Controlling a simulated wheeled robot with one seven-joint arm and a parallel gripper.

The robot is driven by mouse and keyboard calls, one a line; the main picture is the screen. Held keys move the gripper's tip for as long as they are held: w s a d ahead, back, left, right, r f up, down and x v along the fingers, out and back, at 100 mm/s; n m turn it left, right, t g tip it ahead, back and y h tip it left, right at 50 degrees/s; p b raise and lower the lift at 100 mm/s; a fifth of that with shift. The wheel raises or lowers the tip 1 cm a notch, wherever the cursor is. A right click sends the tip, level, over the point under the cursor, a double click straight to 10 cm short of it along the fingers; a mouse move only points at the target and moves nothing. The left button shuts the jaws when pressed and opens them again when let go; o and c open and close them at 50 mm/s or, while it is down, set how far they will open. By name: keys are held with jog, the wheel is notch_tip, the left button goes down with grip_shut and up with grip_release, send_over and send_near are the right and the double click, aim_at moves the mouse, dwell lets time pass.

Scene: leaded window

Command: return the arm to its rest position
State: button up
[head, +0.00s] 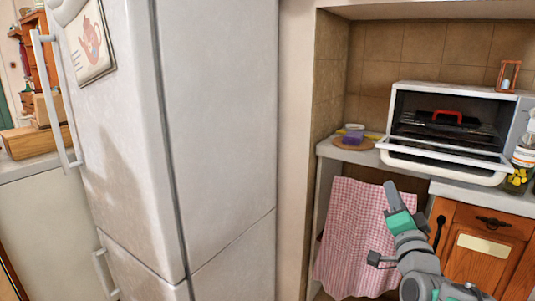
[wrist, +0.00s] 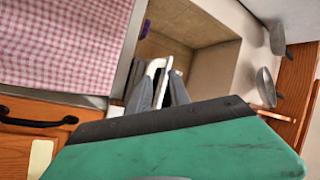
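My gripper (head: 391,187) is in the lower right of the head view, pointing up in front of the counter and the hanging checked cloth. Its green band and grey wrist show below the tip. In the wrist view my gripper's two grey fingers (wrist: 161,77) stand apart beyond the green body, with the white oven seen behind the gap. Nothing shows held between them. The rest of my arm runs down and out of the head view at the lower right.
A white toaster oven (head: 448,128), its door lowered, stands on the counter. A purple item (head: 353,138) sits left of it. The pink checked cloth (head: 350,240) hangs below, beside a wooden drawer (head: 487,245). A tall white fridge (head: 220,120) stands left.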

jog(key=s+a+r+n+g+y+p, duration=0.2)
jog(key=s+a+n+g+p, duration=0.15)
jog(key=a+g+p, duration=0.35)
jog(key=s+a+r+n+g+y+p, duration=0.1)
jog(key=s+a+n+g+p, duration=0.25)
jog(key=p, duration=0.65)
jog(key=s+a+n+g+p, duration=0.2)
jog(key=s+g+p, duration=0.1)
jog(key=s+p, duration=0.2)
jog(key=s+a+r+n+g+p, duration=0.1)
jog(key=s+a+n+g+p, duration=0.2)
jog(key=s, duration=0.7)
jog(key=shift+r+g+p, duration=0.3)
jog(key=shift+g+p, duration=0.25)
jog(key=shift+p, duration=0.5)
